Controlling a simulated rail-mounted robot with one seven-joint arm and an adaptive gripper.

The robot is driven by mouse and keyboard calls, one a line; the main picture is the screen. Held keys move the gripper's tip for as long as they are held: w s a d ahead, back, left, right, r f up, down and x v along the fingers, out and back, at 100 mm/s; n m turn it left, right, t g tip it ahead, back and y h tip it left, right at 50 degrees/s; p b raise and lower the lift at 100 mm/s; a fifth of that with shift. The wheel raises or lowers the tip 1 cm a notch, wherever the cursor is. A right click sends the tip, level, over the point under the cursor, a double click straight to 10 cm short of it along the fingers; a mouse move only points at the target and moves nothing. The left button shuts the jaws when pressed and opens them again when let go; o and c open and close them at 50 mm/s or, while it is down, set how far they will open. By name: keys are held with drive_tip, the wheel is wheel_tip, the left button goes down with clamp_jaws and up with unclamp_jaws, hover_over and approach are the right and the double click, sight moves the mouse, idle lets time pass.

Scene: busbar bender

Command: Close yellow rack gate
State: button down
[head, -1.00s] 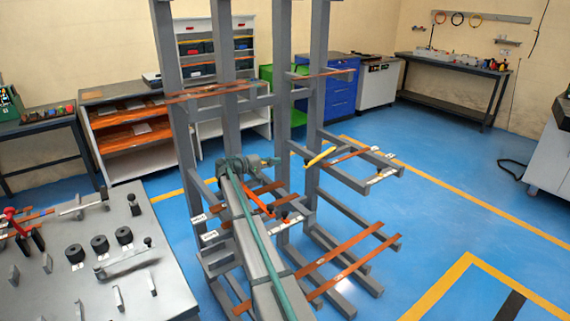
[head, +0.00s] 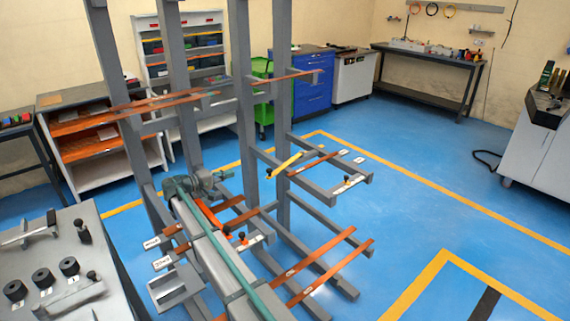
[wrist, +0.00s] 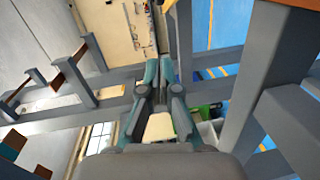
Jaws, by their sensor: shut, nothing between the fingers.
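The yellow rack gate (head: 285,165) is a short yellow bar at the right-hand bay of the grey rack (head: 246,120) in the head view. It lies slanted near the bay's inner end, beside a copper bar. My gripper (wrist: 159,62) shows in the wrist view with its teal fingers together and nothing between them. In the head view the teal end of my arm is among the rack's posts, left of and apart from the yellow gate; its fingertips cannot be made out there. I cannot identify the yellow gate in the wrist view.
Grey rack beams crowd my gripper in the wrist view. An orange bar (head: 207,212) lies close beside my arm. Copper bars (head: 320,265) rest on the lower arms. A grey work table (head: 95,235) stands at left. Blue floor right of the rack is clear.

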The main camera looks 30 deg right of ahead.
drive_tip(key=s+d+f+p, duration=0.1)
drive_tip(key=d+p, duration=0.3)
drive_tip(key=d, duration=0.8)
drive_tip(key=shift+s+d+f, duration=0.15)
drive_tip(key=shift+d+f, duration=0.15)
drive_tip(key=shift+d, duration=0.1)
